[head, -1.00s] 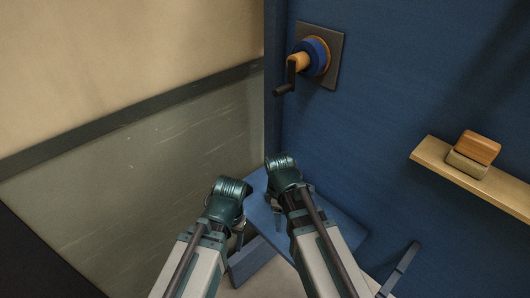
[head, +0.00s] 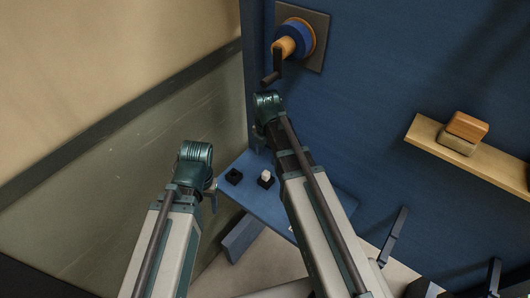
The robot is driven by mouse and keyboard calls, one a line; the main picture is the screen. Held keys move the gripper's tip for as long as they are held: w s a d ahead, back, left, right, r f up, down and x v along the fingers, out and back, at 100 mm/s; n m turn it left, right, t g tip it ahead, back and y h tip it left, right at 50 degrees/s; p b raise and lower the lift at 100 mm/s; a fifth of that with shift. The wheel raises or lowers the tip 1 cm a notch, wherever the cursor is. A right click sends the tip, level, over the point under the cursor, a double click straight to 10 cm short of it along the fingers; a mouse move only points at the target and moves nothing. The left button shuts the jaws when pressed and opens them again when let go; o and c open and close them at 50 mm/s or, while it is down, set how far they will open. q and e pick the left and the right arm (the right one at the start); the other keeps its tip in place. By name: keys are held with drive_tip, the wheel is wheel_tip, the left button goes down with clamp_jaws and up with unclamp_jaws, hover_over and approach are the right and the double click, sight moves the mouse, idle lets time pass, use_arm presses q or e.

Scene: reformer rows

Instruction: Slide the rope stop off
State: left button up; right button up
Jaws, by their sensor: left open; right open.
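A crank fitting (head: 290,42) is mounted on the blue wall, with an orange hub, a blue ring and a dark handle on a square dark plate. Nothing in view can be told for certain as the rope stop. Two small black blocks stand on a low blue shelf; the left one (head: 234,177) is bare and the right one (head: 265,182) has a white piece on top. My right gripper (head: 257,142) is open, below the crank handle and apart from it. My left gripper (head: 212,196) is open, left of the shelf's black blocks. Both grippers' fingers are mostly hidden.
The blue shelf (head: 249,200) juts from the blue wall (head: 380,90). A wooden ledge (head: 428,138) on the right holds a stacked orange-brown block (head: 467,126) and a greyish block (head: 457,141). Dark bars (head: 394,236) stand at lower right. A beige and grey wall is on the left.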

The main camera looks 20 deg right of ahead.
sight(266, 173)
wheel_tip(266, 173, down, 12)
drive_tip(key=b, duration=1.1)
drive_tip(key=shift+r, duration=0.1)
drive_tip(key=shift+r, duration=0.1)
clamp_jaws()
